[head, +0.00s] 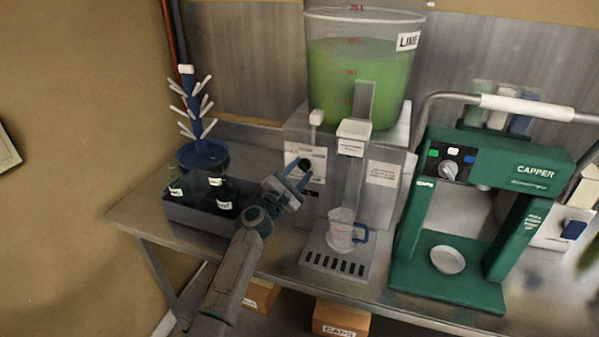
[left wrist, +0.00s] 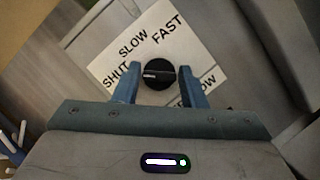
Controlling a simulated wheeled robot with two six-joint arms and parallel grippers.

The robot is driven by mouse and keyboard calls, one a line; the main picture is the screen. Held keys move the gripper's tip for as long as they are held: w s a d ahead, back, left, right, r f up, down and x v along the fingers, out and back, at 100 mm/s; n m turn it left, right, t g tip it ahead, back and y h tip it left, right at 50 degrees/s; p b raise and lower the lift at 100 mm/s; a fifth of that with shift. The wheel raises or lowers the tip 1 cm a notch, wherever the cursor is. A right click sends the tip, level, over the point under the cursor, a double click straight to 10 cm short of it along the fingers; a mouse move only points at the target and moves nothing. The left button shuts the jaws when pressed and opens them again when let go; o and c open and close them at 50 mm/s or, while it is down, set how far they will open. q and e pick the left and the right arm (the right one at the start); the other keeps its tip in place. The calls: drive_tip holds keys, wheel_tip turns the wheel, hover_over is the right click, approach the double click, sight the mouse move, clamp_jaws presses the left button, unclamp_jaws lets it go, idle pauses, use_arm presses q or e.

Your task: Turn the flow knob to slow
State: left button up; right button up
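The flow knob (left wrist: 158,74) is a round black dial on a white label plate (left wrist: 128,60) printed SHUT, SLOW and FAST. Its pale mark points left in the left wrist view, towards the SHUT side. The knob also shows in the head view (head: 304,164) on the dispenser's front. My left gripper (left wrist: 159,70) is open, with one blue finger on each side of the knob and very little gap. Whether the fingers touch it is hard to tell. In the head view my left gripper (head: 302,172) reaches up to the plate. My right gripper is not in view.
The dispenser holds a tank (head: 330,70) of green liquid. A clear measuring cup (head: 341,232) with a blue handle stands on the drip tray (head: 325,263) below the spout. A green capper (head: 530,168) stands right; a bottle crate (head: 190,213) and blue drying rack (head: 203,154) stand left.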

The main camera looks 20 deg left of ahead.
use_arm(q)
drive_tip(key=c, duration=0.5)
drive_tip(key=m+g, duration=0.1)
drive_tip(key=m, duration=0.2)
drive_tip(key=shift+r+h+p, duration=0.1)
drive_tip(key=shift+h+p, duration=0.25)
drive_tip(key=shift+h, duration=0.05)
drive_tip(key=m+g+p, duration=0.1)
drive_tip(key=m, duration=0.3)
drive_tip(key=shift+g, duration=0.4)
drive_tip(key=shift+m+g+p, duration=0.3)
drive_tip(key=shift+m+g, duration=0.2)
drive_tip(key=shift+m, duration=0.7)
drive_tip(key=o, duration=1)
